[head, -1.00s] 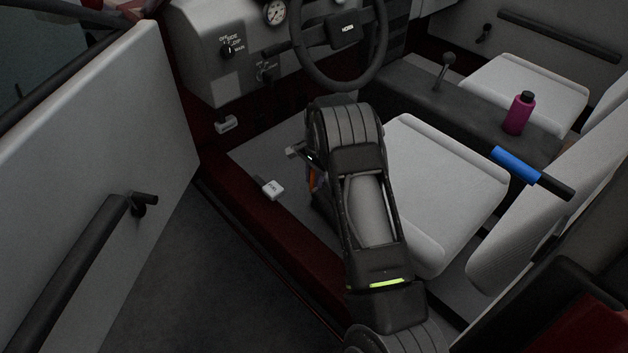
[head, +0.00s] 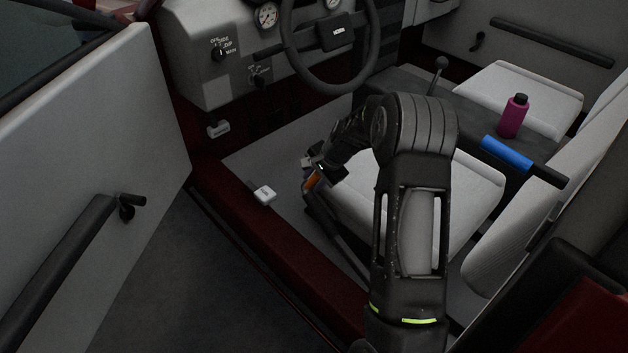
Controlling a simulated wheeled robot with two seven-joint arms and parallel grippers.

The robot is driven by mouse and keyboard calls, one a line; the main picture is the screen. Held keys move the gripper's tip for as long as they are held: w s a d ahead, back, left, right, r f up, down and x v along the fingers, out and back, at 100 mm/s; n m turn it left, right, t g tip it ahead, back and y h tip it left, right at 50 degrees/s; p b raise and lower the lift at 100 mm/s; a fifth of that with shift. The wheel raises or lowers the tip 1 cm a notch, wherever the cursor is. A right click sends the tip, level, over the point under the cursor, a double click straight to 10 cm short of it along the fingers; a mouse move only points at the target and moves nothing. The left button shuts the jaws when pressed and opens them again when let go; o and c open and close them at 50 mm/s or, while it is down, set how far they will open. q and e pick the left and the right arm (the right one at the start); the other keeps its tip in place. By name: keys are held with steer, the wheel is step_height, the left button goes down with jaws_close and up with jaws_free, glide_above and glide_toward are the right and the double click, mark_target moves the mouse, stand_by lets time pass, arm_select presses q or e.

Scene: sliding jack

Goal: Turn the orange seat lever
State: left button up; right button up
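The orange seat lever (head: 313,180) shows as a small orange patch low at the side of the driver's seat (head: 350,200), near the seat's front left corner. My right arm reaches in from the bottom of the head view and bends over the seat. My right gripper (head: 310,170) is at the lever, with its finger parts close against or around the orange patch. The gripper and its dark links hide most of the lever, so I cannot tell whether the fingers are closed on it. My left gripper is not in view.
The open door (head: 90,150) stands at the left. The steering wheel (head: 335,80) and dashboard (head: 200,65) are above the lever. A small white box (head: 264,194) is on the sill. A magenta bottle (head: 512,118) stands on the console, near a blue-gripped bar (head: 507,153).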

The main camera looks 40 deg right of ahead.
steer(key=shift+o, duration=0.8)
steer(key=shift+r, duration=0.1)
steer(key=p+v, duration=0.1)
steer(key=v, duration=0.6)
steer(key=shift+s+r+p, duration=0.15)
steer(key=shift+r+p, duration=0.1)
steer(key=shift+p, duration=0.15)
